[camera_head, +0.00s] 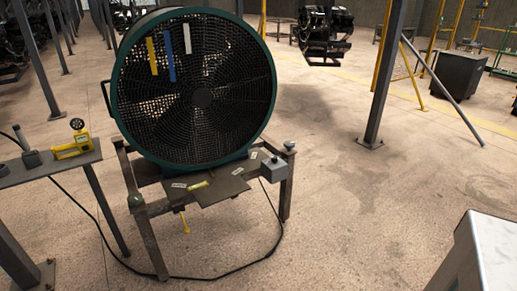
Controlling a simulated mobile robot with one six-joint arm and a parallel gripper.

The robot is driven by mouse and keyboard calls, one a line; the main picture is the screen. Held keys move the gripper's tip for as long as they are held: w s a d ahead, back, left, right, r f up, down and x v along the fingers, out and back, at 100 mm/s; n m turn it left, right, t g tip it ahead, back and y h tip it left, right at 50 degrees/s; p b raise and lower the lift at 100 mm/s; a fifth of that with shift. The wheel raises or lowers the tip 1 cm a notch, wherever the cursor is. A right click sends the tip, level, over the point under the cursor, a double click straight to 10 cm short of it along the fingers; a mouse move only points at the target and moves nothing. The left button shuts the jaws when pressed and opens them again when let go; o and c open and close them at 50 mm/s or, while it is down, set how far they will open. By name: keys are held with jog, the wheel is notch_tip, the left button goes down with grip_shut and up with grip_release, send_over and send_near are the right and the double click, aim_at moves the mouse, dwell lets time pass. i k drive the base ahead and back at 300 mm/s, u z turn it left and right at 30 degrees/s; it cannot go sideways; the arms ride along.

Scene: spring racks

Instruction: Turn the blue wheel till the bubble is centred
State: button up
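I cannot make out a blue wheel in this view. A large round fan (203,97) with a dark grille and teal rim stands on a brown metal stand (149,240). A small yellow-green bar (198,186), which looks like a level vial, lies on the plate at the stand's front; its bubble is too small to read. A dark green knob (136,200) is at the stand's front left corner and a grey knob (290,146) at its right corner. A yellow T-shaped handle (183,222) hangs below the plate. My gripper is not in view.
A grey box (274,170) sits at the stand's right. A shelf (50,171) at left holds a yellow device (73,142). A black cable (225,274) loops over the floor. A dark post (386,75) stands right of the fan; the floor between is clear.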

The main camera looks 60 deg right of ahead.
aim_at(289, 144)
jog(key=z, duration=0.6)
jog(key=k, duration=0.1)
jog(key=u, duration=1.65)
jog(key=k, duration=1.6)
jog(key=z, duration=1.65)
